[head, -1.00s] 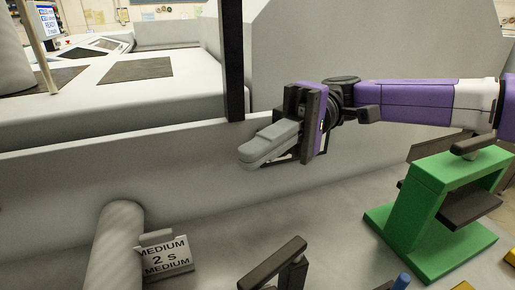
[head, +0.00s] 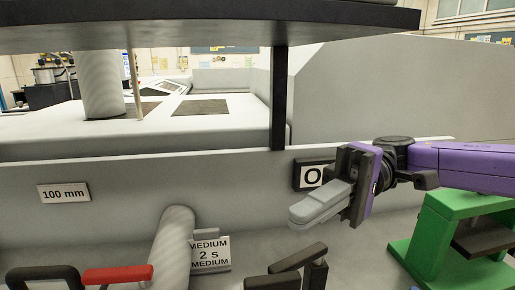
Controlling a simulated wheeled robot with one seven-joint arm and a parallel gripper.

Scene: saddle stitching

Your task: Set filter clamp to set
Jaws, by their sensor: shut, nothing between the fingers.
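My gripper (head: 308,215) is shut and empty, in the air in front of the grey machine wall at centre right. It partly covers a dark plate with a white "O" face (head: 312,176). No part is labelled as the filter clamp, so I cannot tell which it is. A black lever (head: 300,257) stands at the bottom centre, below the gripper and apart from it. A red handle (head: 118,275) and a black looped handle (head: 43,274) are at the bottom left, cut by the frame edge.
A green stand (head: 432,238) with a dark part is at the right, under my arm. A thick pale pipe (head: 172,245) rises beside a "MEDIUM 2 s MEDIUM" sign (head: 209,254). A "100 mm" plate (head: 63,193) is on the wall. A dark slab (head: 220,32) hangs across the top.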

